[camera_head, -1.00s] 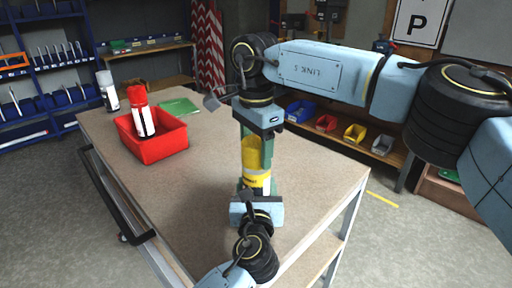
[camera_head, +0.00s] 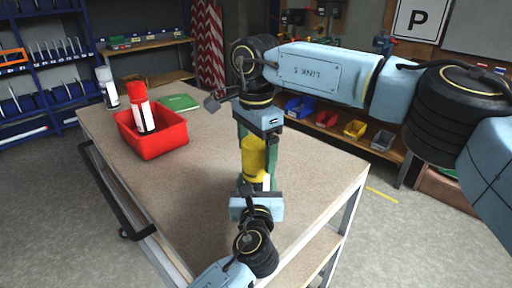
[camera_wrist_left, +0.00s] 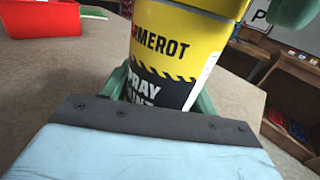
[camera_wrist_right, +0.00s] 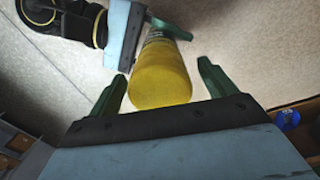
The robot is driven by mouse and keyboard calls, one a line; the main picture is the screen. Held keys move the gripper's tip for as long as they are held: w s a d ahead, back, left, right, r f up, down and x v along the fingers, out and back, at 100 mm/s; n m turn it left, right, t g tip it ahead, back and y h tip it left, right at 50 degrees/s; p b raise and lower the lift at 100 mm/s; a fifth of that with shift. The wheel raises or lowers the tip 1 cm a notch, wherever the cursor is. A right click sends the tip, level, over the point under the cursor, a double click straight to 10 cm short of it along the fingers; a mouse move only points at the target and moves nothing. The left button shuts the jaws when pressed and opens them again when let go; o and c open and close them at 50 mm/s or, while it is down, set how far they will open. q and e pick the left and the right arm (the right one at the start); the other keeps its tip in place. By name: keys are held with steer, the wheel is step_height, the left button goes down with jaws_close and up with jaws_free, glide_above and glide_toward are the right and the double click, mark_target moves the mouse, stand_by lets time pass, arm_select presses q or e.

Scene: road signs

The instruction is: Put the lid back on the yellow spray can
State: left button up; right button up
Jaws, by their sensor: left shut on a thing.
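The yellow spray can (camera_wrist_left: 180,45), with a black band and lettering, stands upright in my left gripper (camera_head: 255,190). That gripper is shut around its lower body, close above the table. The yellow lid (camera_wrist_right: 160,80) is at the top end of the can, in line with it; in the head view the lid (camera_head: 253,158) shows below my right gripper. Whether it is fully seated is hard to tell. My right gripper (camera_wrist_right: 162,72) is above, pointing down, with its green fingers apart on either side of the lid and gaps beside it.
A red bin (camera_head: 158,140) on the table (camera_head: 200,195) holds a red-capped can (camera_head: 142,108). A white can (camera_head: 106,88) and a green flat item (camera_head: 180,102) are near the back left. The table's middle left is clear.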

step_height(320, 180, up, 12)
stand_by(0.6)
arm_select(q)
steer(key=o, duration=1.4)
steer(key=shift+o, duration=0.2)
steer(key=s+p, duration=0.1)
steer(key=s, duration=1.2)
steer(key=shift+s, duration=0.2)
arm_select(e)
steer(key=shift+r, duration=0.6)
